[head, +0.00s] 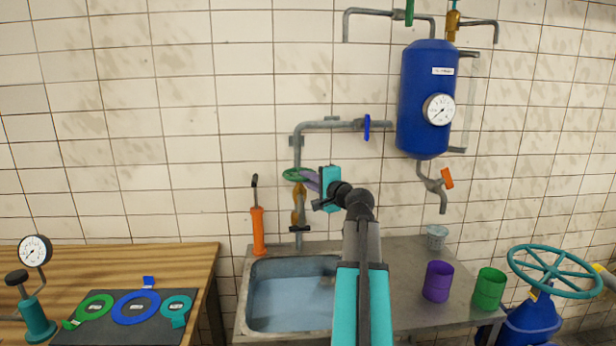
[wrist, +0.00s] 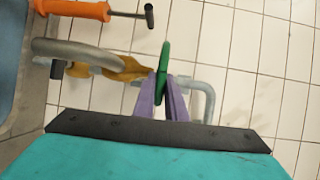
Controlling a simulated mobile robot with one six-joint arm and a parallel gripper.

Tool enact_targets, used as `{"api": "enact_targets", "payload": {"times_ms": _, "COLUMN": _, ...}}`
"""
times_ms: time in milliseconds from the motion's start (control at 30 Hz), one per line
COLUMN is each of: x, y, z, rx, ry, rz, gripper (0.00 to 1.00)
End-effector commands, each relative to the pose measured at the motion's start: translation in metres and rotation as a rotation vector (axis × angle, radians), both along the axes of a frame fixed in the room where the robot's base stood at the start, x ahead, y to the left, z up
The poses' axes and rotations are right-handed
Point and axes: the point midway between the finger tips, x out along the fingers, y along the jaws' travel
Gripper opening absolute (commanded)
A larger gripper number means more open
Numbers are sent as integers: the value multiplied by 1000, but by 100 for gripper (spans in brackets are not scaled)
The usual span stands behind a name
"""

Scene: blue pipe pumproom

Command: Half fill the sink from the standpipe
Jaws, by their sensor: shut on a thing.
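The standpipe (head: 298,215) rises behind the sink, with a brass valve body (head: 299,192) and a green handwheel (head: 290,175). My gripper (head: 310,180) reaches it from the right. In the wrist view, the purple fingers of my gripper (wrist: 164,88) are shut on the rim of the green handwheel (wrist: 164,60), seen edge-on. The curved grey spout (wrist: 75,50) and brass body (wrist: 120,70) show beside it. The steel sink (head: 247,310) stands below, with a pale blue, water-like surface (head: 285,295) in its basin. My arm hides the sink's right part, so I cannot tell the exact level.
An orange hand pump (head: 258,230) stands behind the sink's left corner. Purple (head: 438,282) and green (head: 489,289) cups stand on the drainboard. A wooden bench (head: 180,258) is at left.

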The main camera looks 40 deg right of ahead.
Motion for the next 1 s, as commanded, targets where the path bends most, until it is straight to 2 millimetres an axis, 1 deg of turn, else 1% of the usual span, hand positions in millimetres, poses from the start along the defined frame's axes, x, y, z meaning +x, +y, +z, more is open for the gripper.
{"api": "enact_targets", "payload": {"times_ms": 33, "x": -1, "y": 4, "z": 3, "rx": 3, "ry": -3, "rz": -18, "gripper": 0}}
{"api": "enact_targets", "payload": {"times_ms": 300, "x": 1, "y": 5, "z": 1, "rx": 4, "ry": -2, "rz": -92, "gripper": 0}}
{"api": "enact_targets", "payload": {"times_ms": 800, "x": 2, "y": 5, "z": 0, "rx": 4, "ry": -2, "rz": -107, "gripper": 0}}
{"api": "enact_targets", "payload": {"times_ms": 833, "x": 2, "y": 5, "z": 0, "rx": 3, "ry": -2, "rz": -105, "gripper": 16}}
{"api": "enact_targets", "payload": {"times_ms": 900, "x": 2, "y": 5, "z": 0, "rx": 3, "ry": -2, "rz": -105, "gripper": 28}}
{"api": "enact_targets", "payload": {"times_ms": 1000, "x": 2, "y": 5, "z": 0, "rx": 2, "ry": -2, "rz": -106, "gripper": 30}}
